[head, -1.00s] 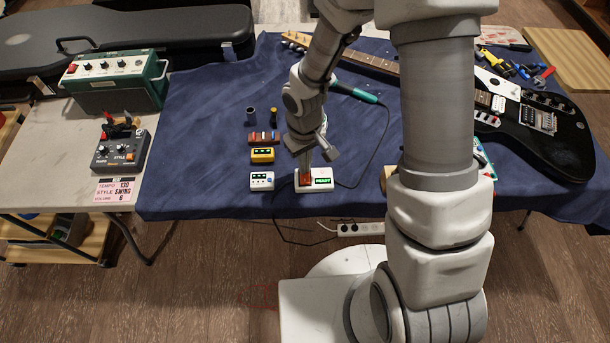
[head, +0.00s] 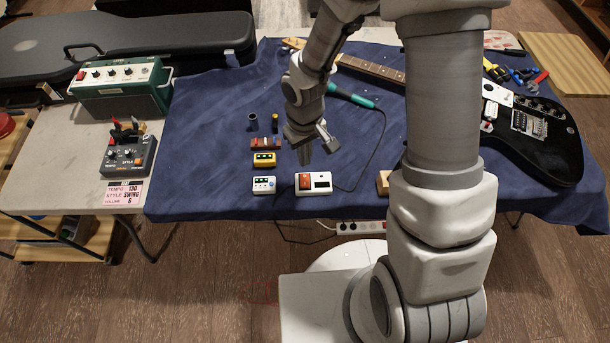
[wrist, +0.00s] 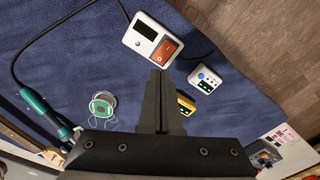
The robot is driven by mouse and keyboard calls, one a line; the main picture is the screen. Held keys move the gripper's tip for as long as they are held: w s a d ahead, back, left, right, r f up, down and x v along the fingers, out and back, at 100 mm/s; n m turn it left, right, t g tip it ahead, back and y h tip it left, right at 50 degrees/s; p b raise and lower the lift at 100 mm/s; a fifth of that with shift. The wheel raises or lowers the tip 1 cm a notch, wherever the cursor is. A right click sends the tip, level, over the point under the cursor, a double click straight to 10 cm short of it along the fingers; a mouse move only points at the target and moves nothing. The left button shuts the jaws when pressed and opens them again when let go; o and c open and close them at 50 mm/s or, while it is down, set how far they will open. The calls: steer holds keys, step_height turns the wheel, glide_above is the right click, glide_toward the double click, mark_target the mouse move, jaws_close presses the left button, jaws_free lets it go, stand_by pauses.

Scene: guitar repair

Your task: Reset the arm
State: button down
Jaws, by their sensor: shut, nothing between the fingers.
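My gripper (head: 304,158) is shut and empty, held above the blue cloth behind a white box with a red switch (head: 305,182). The box's small display is dark. In the wrist view the closed fingers of my gripper (wrist: 161,75) point towards the box (wrist: 152,38), with its orange-red rocker switch near the fingertips. A gap shows between the fingertips and the box in the head view.
Small pedals, white (head: 264,185) and yellow (head: 264,160), stand left of the box. A soldering iron (head: 352,96) with a cable lies behind. A black guitar (head: 540,145) lies at right. A green amplifier (head: 120,90) stands at left.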

steer(key=shift+r, duration=0.55)
steer(key=s+d+r+m+t, duration=0.1)
steer(key=d+r, duration=0.2)
steer(key=r, duration=0.6)
steer(key=d+r+m+t, duration=0.2)
steer(key=d+r, duration=0.2)
steer(key=r, duration=0.4)
steer(key=s+d+r+m+t, duration=0.2)
steer(key=s+d+r, duration=0.1)
steer(key=s+r, duration=0.8)
steer(key=shift+s+d+r+m+t, duration=0.2)
steer(key=shift+d+r+m+t, duration=0.1)
steer(key=shift+r, duration=0.6)
